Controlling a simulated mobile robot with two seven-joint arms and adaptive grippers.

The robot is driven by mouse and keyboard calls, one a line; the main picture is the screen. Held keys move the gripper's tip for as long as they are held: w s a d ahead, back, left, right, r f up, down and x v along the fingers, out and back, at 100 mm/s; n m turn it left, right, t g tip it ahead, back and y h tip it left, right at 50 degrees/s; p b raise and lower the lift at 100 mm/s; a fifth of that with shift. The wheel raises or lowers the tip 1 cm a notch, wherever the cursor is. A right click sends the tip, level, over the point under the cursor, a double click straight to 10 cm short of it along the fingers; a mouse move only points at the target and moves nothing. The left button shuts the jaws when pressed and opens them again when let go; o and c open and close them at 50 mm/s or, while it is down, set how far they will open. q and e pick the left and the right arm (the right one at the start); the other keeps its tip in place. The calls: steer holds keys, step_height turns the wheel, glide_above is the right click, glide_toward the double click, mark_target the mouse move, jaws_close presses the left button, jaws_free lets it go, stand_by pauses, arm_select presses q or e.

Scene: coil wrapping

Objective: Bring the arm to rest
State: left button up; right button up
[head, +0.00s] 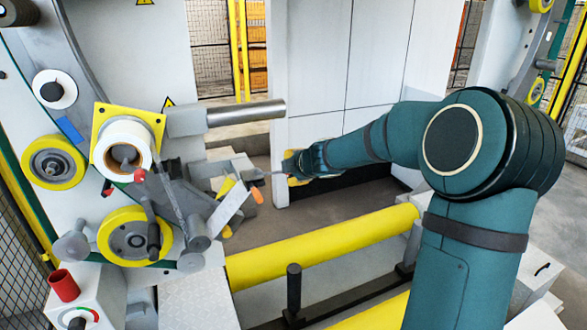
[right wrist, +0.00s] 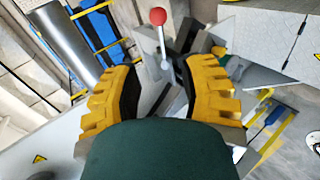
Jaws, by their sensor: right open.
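My right arm (head: 400,130), teal with dark bands, reaches in from the right of the head view. Its gripper (head: 292,168) is small there, in front of the white panels and just right of the machine's levers. In the right wrist view the gripper (right wrist: 160,75) is open, its two yellow ridged fingers wide apart with nothing held. A lever with a red ball knob (right wrist: 158,17) shows beyond the gap between them; I cannot tell how far away it is. My left gripper is not in view.
The wrapping machine (head: 170,70) stands at left, with yellow rollers (head: 135,236), a white roll (head: 125,142) and a metal bar (head: 245,113) projecting right. A yellow roller (head: 320,245) crosses below my arm. Grey floor (head: 265,215) shows between. A red-topped control box (head: 64,285) is lower left.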

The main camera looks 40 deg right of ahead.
steer(key=shift+s+r, duration=0.1)
steer(key=shift+s, duration=0.1)
stand_by(0.5)
steer(key=s+a+f+m+g+y, duration=0.2)
steer(key=a+f+m+y, duration=0.15)
steer(key=a+f, duration=0.75)
steer(key=s+a+f+m+g+y, duration=0.3)
steer(key=a+f, duration=0.4)
steer(key=f, duration=0.8)
steer(key=s+a+f+m+g, duration=0.3)
steer(key=s+a+f+m, duration=0.2)
steer(key=s+a+f, duration=0.5)
steer(key=s+a+f+m+g, duration=0.3)
steer(key=s+a+f+m, duration=0.35)
steer(key=s, duration=0.65)
steer(key=w+a+f+n+t+b, duration=0.1)
steer(key=w+f+n+b, duration=0.1)
steer(key=w+b, duration=0.4)
steer(key=shift+w+a+f+t+b, duration=0.2)
steer(key=shift+w+a+t+b, duration=0.15)
steer(key=shift+b, duration=0.45)
steer(key=shift+s, duration=0.1)
